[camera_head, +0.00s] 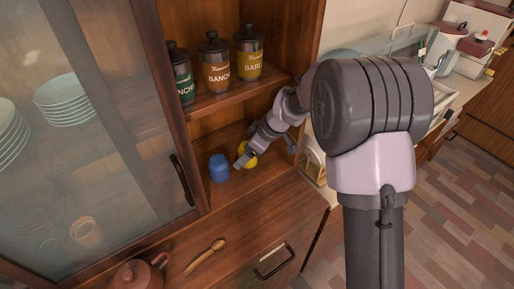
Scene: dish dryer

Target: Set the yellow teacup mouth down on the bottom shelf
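The yellow teacup (248,155) is small in view, inside the open part of the wooden cabinet, at the bottom shelf (233,187). My gripper (241,161) reaches in from the right and its grey tip is at the cup, covering part of it. I cannot tell whether the fingers are closed on the cup, whether the cup touches the shelf, or which way its mouth faces. A blue cup (218,168) stands on the same shelf just left of my gripper.
Several labelled jars (215,65) stand on the shelf above. A glass door (90,120) closes off the left, with plates (65,98) behind it. A teapot (138,274) and wooden spoon (205,256) lie in front. Bare shelf shows in front of the cups.

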